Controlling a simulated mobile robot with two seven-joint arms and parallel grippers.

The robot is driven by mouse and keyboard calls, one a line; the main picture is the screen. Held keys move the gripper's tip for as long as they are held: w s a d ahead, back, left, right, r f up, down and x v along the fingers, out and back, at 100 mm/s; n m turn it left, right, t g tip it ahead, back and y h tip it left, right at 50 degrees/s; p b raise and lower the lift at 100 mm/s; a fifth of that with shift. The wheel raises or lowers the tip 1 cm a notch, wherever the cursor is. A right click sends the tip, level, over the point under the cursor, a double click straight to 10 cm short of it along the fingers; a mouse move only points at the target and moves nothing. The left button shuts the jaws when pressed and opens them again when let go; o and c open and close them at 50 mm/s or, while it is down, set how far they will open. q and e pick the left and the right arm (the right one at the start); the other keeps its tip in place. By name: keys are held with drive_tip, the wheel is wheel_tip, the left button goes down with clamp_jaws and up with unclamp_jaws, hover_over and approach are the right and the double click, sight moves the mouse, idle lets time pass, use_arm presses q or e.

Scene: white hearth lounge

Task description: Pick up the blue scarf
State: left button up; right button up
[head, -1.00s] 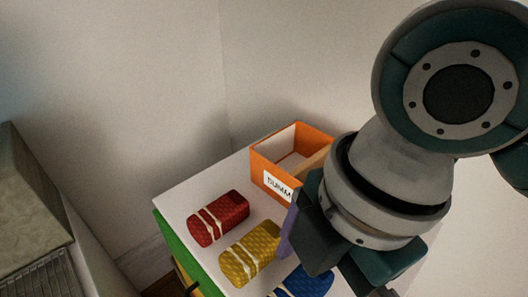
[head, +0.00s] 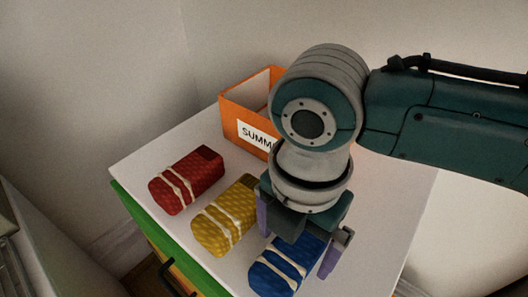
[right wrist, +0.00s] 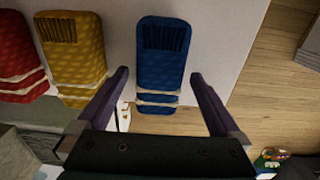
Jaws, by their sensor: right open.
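The blue scarf (head: 284,270) is a folded bundle tied with white bands, lying on the white cabinet top. In the right wrist view the blue scarf (right wrist: 162,62) lies ahead, between the lines of the two fingers. My right gripper (head: 296,248) is open and empty, above the scarf, with one purple finger on each side in the head view. It also shows in the right wrist view (right wrist: 162,88). The gripper hides part of the scarf in the head view. I cannot tell whether the fingers touch it. My left gripper is not in view.
A yellow scarf (head: 226,218) lies close to the left of the blue one, with a red scarf (head: 186,181) beyond. An orange box (head: 240,120) with a partly hidden label stands behind. The white top (head: 365,225) is clear at right. Walls stand behind.

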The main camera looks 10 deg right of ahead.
drive_tip(key=shift+f, duration=0.7)
drive_tip(key=c, duration=1.3)
